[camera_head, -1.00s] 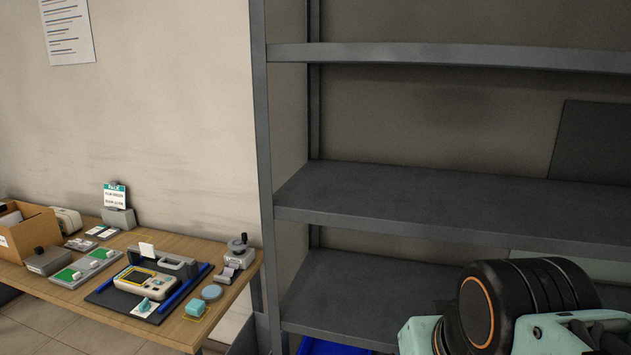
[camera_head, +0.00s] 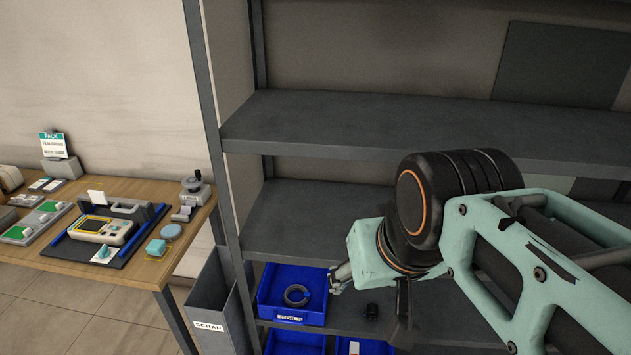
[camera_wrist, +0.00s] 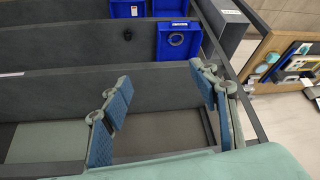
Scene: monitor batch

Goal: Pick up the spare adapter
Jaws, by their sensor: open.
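A small black piece (camera_head: 371,310), perhaps the spare adapter, sits on the lower grey shelf, right of a blue bin. It also shows in the wrist view (camera_wrist: 127,34) beside that bin; it is too small to identify surely. My gripper (camera_head: 340,278) is in front of the rack, above and left of the black piece in the head view. In the wrist view my gripper (camera_wrist: 160,78) is open, its two blue-padded fingers apart with nothing between them. The black piece lies beyond the fingertips, not touched.
The blue bin (camera_head: 264,300) holds a dark grey ring (camera_head: 297,295); more blue bins stand below. Grey shelf boards (camera_head: 390,125) lie above. A grey scrap bin (camera_head: 215,300) stands left of the rack, near a wooden bench (camera_head: 150,268) with devices and a blue-edged mat.

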